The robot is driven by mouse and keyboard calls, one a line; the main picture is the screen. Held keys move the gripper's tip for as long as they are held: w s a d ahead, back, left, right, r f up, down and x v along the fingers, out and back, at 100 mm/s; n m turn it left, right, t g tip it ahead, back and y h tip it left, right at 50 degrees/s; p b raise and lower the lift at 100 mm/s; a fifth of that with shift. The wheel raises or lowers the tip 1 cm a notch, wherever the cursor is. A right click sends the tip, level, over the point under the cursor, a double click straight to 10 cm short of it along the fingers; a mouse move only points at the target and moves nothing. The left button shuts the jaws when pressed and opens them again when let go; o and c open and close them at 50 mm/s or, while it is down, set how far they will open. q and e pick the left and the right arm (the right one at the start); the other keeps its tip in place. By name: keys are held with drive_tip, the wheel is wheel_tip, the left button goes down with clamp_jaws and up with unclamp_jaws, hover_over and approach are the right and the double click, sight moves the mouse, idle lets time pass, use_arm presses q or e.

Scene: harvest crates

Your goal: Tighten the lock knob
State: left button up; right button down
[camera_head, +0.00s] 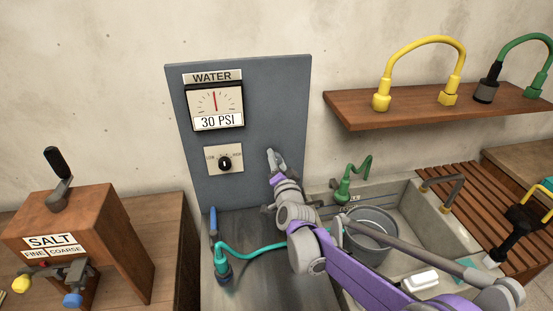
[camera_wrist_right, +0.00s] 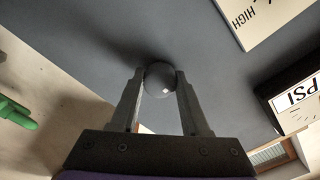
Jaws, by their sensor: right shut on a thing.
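The lock knob (camera_wrist_right: 160,78) is a small dark grey ball on the blue-grey panel (camera_head: 268,95). In the right wrist view it sits between the two fingertips of my right gripper (camera_wrist_right: 158,84), which is shut on it. In the head view my right gripper (camera_head: 275,158) reaches the lower right of the panel and hides the knob. My left gripper does not show.
The panel carries a WATER gauge (camera_head: 215,106) reading 30 PSI and a black dial (camera_head: 225,163) on a light plate. A salt box (camera_head: 95,215) stands left. A sink (camera_head: 455,232) with a bucket (camera_head: 372,217) is right, below a shelf (camera_head: 360,112) with hoses.

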drive_tip(key=shift+f+m, duration=0.1)
drive_tip(key=shift+m, duration=0.2)
drive_tip(key=shift+s, duration=0.1)
drive_tip(key=shift+c, duration=1.9)
unclamp_jaws()
drive_tip(key=shift+s, duration=0.1)
drive_tip(key=s+d+b, duration=0.1)
drive_tip(key=s+d, duration=0.1)
drive_tip(key=s, duration=0.8)
drive_tip(key=shift+s, duration=0.2)
